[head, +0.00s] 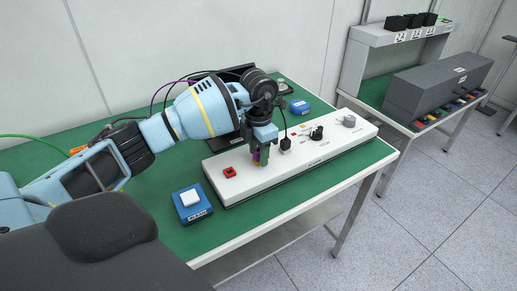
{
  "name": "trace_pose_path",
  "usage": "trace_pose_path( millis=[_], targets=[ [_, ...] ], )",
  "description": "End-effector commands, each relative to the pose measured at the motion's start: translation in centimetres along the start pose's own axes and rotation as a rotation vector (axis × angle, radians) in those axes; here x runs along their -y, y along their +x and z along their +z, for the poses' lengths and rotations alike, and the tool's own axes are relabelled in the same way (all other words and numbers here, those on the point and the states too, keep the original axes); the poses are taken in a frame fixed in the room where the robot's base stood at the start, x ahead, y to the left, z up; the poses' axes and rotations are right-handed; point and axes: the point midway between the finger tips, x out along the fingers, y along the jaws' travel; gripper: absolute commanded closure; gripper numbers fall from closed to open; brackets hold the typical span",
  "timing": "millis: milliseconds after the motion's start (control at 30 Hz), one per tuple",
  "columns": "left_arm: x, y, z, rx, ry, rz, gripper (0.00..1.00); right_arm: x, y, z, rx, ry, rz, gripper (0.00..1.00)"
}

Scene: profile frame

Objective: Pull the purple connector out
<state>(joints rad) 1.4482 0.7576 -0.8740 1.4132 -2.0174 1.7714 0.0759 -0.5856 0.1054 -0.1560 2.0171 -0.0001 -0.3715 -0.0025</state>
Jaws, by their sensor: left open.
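The purple connector (256,156) shows only as a small purple patch on the white panel box (315,167), near its left half. My left gripper (261,158) comes down over it from above, fingers pointing down. The gripper is open, with its fingers at the connector; whether they touch it I cannot tell. The gripper hides most of the connector and the place where it meets the panel. My right gripper is not in view.
On the panel are a red part (229,172), a black plug with a cable (285,145) and a grey knob (349,121). A blue box with a white button (191,204) is in front on the green table (165,247). A blue item (299,107) lies behind.

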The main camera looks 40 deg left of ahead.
Motion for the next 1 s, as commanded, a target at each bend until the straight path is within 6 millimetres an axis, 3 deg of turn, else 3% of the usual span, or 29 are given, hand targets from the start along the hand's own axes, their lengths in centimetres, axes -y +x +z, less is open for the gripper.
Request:
trace_pose_path(
  millis=[67,333,1000],
  targets=[
    [0.0,0.0,0.0,0.000,0.000,0.000,0.64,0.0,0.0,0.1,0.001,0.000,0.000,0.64],
    [0.0,0.0,0.0,0.000,0.000,0.000,1.00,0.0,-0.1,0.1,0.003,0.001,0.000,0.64],
    [0.0,-1.3,0.0,0.001,0.000,0.000,1.00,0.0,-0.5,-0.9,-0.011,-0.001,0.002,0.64]
  ],
)
